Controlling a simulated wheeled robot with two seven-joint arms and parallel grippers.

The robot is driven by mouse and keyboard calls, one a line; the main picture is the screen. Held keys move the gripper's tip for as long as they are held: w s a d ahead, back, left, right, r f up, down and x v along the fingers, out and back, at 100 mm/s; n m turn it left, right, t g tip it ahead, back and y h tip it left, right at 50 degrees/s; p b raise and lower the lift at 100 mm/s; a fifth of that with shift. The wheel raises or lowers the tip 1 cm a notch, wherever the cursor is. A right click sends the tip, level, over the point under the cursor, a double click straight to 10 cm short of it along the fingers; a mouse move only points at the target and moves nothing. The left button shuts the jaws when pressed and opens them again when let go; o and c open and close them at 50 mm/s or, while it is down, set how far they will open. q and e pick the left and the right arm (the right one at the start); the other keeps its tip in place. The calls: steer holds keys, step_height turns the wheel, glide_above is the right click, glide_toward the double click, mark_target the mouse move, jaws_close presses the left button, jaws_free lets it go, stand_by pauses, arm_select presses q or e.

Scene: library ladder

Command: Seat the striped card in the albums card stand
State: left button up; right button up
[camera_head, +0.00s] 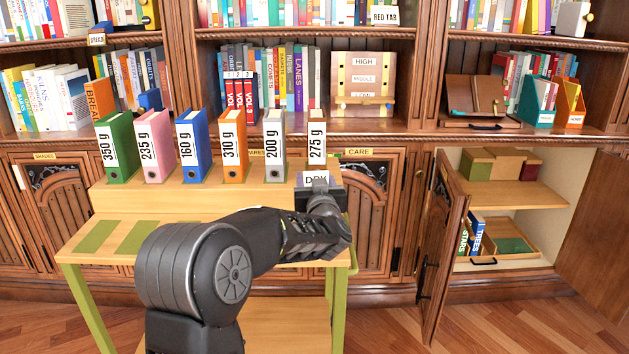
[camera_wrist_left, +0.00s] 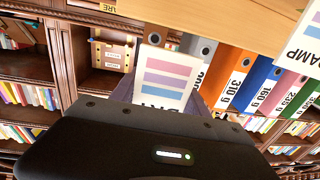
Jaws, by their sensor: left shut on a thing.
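The striped card (camera_wrist_left: 164,78), white with pink, blue and purple bands and dark lettering along one edge, shows in the left wrist view between the fingers of my left gripper (camera_wrist_left: 160,100). In the head view my left gripper (camera_head: 320,190) is shut on the card, whose lettered part (camera_head: 313,179) seems to read "DRY". It is held in front of the right end of the cart's binder row. I cannot pick out a card stand marked albums. My right gripper is out of view.
A wooden cart (camera_head: 110,197) carries several upright binders with weight labels, including a green one (camera_head: 117,147). Bookshelves rise behind it. A HIGH/MIDDLE/LOW wooden rack (camera_head: 363,84) stands on a shelf. At right, an open cabinet door (camera_head: 442,250) juts out.

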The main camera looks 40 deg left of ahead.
arm_select(q)
steer(key=s+d+m+t+h+p, duration=0.1)
steer(key=d+m+h+p, duration=0.2)
steer(key=d+p, duration=0.4)
steer(key=s+d+m+t+h+p, duration=0.2)
steer(key=d+h+p, duration=0.3)
steer(key=d, duration=0.8)
steer(key=s+d+r+m+t+h+p, duration=0.1)
steer(key=s+d+m+h+p, duration=0.1)
steer(key=d+p, duration=0.7)
steer(key=shift+s+d+m+t+h+p, duration=0.25)
steer(key=shift+d+m+t+h+p, duration=0.15)
steer(key=shift+d+m+h, duration=0.6)
steer(key=shift+w+a+r, duration=0.1)
